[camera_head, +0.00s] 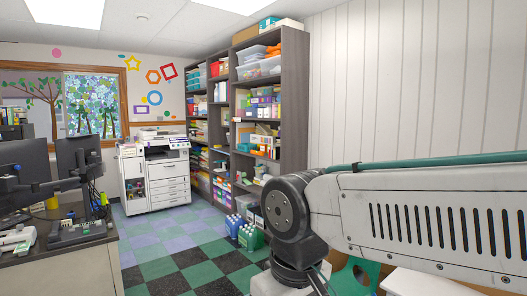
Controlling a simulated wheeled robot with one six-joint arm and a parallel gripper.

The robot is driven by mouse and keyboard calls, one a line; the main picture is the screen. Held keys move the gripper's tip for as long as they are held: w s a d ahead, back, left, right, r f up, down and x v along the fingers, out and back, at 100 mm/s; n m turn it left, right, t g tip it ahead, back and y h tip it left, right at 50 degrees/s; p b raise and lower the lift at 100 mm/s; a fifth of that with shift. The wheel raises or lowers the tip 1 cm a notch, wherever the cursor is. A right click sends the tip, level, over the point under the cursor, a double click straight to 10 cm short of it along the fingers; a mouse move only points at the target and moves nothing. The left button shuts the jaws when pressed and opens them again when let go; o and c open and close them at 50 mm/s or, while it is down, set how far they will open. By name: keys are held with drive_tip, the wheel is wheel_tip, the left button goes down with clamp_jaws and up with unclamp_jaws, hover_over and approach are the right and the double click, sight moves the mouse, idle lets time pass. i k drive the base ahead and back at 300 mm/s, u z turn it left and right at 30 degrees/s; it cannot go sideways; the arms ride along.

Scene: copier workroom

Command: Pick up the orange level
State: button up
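I cannot make out an orange level for certain in the head view. Small orange patches show among the crowded items on the tall grey shelving (296,95), but they are too small to identify. My own arm fills the lower right of the picture. Its end and my gripper are out of view, so I cannot see whether anything is held.
A copier (168,172) stands by the far wall. A desk (75,270) with dark monitors (78,155) is at left. Jugs with green and blue colouring (250,237) stand on the checkered floor (185,262), which is open in the middle. A green chair (352,277) is partly hidden at lower right.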

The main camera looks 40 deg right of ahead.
sight(254, 153)
drive_tip(key=z, duration=0.35)
drive_tip(key=k, duration=0.4)
drive_tip(key=z, duration=0.65)
drive_tip(key=i, duration=0.35)
drive_tip(key=u, duration=0.75)
drive_tip(key=i, duration=1.9)
drive_tip(key=u, duration=0.3)
drive_tip(key=i, duration=1.95)
drive_tip(key=z, duration=0.95)
drive_tip(key=i, duration=1.7)
drive_tip(key=z, duration=0.95)
drive_tip(key=i, duration=0.45)
drive_tip(key=z, duration=0.1)
